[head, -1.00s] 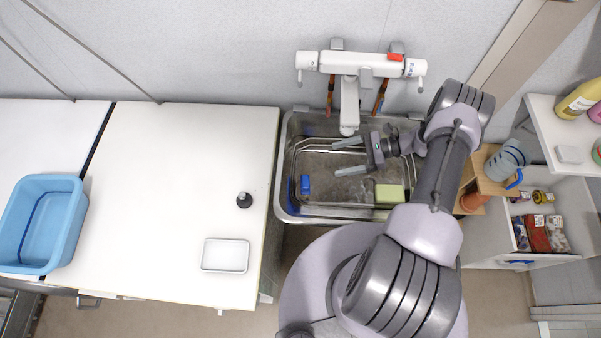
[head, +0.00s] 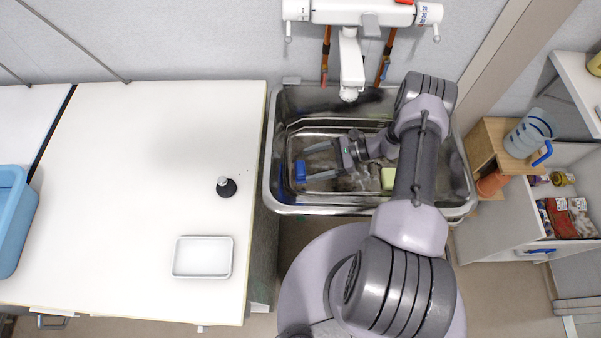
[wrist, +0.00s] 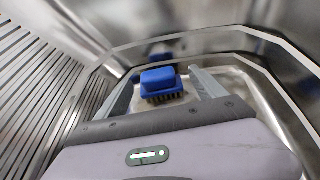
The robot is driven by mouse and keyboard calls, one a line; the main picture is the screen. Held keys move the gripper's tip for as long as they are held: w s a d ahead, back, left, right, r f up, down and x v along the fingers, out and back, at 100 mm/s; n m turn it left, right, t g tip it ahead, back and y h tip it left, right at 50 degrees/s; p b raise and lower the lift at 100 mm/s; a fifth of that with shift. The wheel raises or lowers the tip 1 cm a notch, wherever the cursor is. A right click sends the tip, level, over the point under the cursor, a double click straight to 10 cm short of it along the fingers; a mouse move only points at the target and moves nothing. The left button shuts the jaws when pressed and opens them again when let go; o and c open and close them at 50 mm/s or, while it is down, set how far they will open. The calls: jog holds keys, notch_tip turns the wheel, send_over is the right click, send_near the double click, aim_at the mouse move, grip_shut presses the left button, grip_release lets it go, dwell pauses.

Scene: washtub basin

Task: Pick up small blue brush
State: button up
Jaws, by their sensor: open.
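The small blue brush (head: 300,170) is at the left end of the metal basin (head: 285,205). In the wrist view, the brush (wrist: 160,82) shows a blue block-shaped back with dark bristles below. My gripper (head: 318,163) is open in the basin, its two fingers pointing left toward the brush. In the wrist view, my gripper's fingertips (wrist: 163,82) appear on either side of the brush, with the brush between them in the picture. I cannot tell whether either finger touches it.
The faucet (head: 350,65) hangs over the back of the basin. The basin walls surround my gripper. A white counter (head: 150,150) with a white tray (head: 202,257) stands to the left.

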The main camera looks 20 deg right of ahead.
aim_at(300, 168)
jog(key=x, duration=0.2)
jog(key=b+x, duration=0.1)
jog(key=x, duration=0.1)
jog(key=shift+s+a+f, duration=0.15)
jog(key=shift+a+f, duration=0.15)
jog(key=shift+a, duration=0.05)
jog(key=shift+r, duration=0.1)
jog(key=c, duration=1.5)
